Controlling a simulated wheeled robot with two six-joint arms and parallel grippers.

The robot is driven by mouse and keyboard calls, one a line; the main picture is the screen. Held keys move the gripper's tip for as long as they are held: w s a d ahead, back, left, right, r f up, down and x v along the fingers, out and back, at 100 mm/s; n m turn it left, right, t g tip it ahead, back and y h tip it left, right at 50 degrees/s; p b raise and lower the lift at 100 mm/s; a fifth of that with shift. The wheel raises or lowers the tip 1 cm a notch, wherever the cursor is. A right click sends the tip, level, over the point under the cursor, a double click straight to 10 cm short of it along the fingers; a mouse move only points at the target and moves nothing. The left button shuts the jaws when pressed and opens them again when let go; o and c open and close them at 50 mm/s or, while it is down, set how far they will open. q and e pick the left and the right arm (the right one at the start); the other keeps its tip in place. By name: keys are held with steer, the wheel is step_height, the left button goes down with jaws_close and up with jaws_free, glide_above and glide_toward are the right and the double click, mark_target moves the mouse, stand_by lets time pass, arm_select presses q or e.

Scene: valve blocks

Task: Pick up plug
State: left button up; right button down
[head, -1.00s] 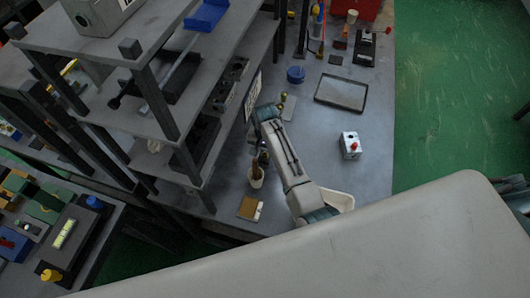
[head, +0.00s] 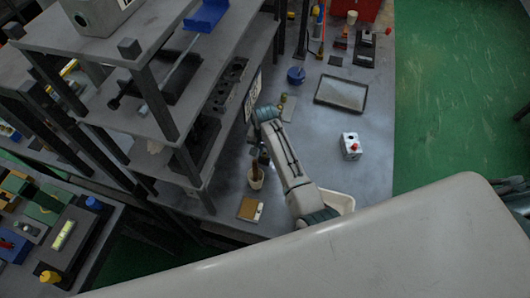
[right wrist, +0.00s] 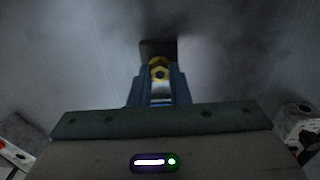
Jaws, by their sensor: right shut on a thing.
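In the right wrist view my right gripper (right wrist: 160,88) is shut on the plug (right wrist: 159,70), a small piece with a yellow brass hex end and a silvery part between the blue-grey fingers. A dark square (right wrist: 158,46) shows just beyond it; I cannot tell whether it touches the plug. In the head view my right arm reaches over the grey table and bends there. My right gripper (head: 263,154) is mostly hidden beside and under the arm, and the plug in it is not visible there. My left gripper is not in view.
A white block with a red knob (head: 351,146) stands right of the arm. A dark-rimmed tray (head: 341,93), a blue round piece (head: 296,76) and a grey shelf rack (head: 200,75) are nearby.

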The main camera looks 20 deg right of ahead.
steer(key=shift+r, duration=0.3)
steer(key=shift+s+d+r+b, duration=0.1)
steer(key=shift+r+b, duration=0.35)
steer(key=shift+r, duration=0.05)
steer(key=shift+s+d+r+b, duration=0.1)
steer(key=shift+r+b, duration=0.35)
steer(key=s+d+b, duration=0.1)
steer(key=s+d, duration=0.2)
steer(key=s+d+r+b, duration=0.1)
steer(key=s+d+b, duration=0.1)
steer(key=s+d, duration=0.1)
steer(key=s+d+b, duration=0.1)
steer(key=s+d, duration=0.3)
steer(key=shift+s+r, duration=0.2)
steer(key=shift+s, duration=0.05)
steer(key=shift+s+d+r, duration=0.2)
steer(key=shift+s+d, duration=0.1)
steer(key=shift+s, duration=0.05)
